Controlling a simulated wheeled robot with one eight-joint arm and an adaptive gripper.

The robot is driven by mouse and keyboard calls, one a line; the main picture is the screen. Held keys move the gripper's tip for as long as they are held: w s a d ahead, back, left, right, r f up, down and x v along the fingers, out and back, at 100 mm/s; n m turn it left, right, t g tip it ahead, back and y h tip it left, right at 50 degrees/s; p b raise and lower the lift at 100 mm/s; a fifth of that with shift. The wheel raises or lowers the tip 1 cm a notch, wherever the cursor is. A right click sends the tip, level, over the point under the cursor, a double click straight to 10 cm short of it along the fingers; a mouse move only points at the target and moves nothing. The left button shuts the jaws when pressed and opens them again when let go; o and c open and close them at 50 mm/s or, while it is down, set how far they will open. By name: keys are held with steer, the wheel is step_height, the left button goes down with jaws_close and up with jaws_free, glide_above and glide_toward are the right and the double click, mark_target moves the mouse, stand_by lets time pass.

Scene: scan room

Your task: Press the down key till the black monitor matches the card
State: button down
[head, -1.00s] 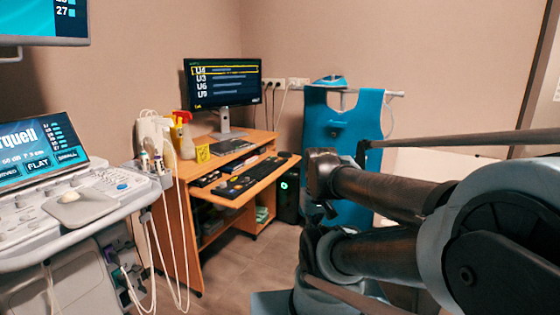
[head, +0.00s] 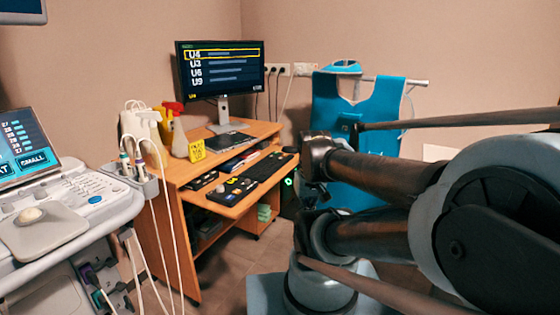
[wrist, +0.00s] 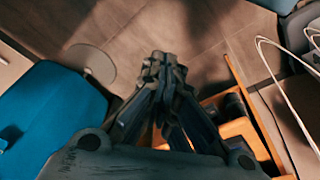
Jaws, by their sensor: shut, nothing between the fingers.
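The black monitor (head: 240,88) stands at the back of the wooden desk. Its screen lists U4, U3, U6 and U9, with a yellow outline around the top row, U4. A small yellow card (head: 197,151) stands upright on the desk's left side; its dark writing is too small to read surely. A dark key pad with coloured keys (head: 232,190) lies on the lower front shelf; I cannot tell which key is down. My gripper (wrist: 162,65) is shut and empty in the wrist view, above the floor and apart from the keys. The head view does not show its fingertips.
A black keyboard (head: 268,168) lies beside the pad. Spray bottles (head: 178,135) stand behind the card. A scanner console (head: 75,200) with hanging cables is close on the left. A blue apron (head: 368,110) hangs on the right. Floor (head: 235,270) shows before the desk.

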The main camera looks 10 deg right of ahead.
steer(key=w+r+m+t, duration=0.1)
steer(key=w+r, duration=0.3)
steer(key=w, duration=0.5)
steer(key=w+r+m+t, duration=0.1)
steer(key=w+r+m, duration=0.15)
steer(key=w, duration=0.55)
steer(key=w+r+m+t, duration=0.1)
steer(key=w+r, duration=0.3)
steer(key=w, duration=0.5)
steer(key=m+t, duration=0.4)
steer(key=m, duration=0.1)
glide_above(282, 158)
step_height(282, 158, down, 3)
steer(key=shift+d+r, duration=0.1)
steer(key=shift+f, duration=4.35)
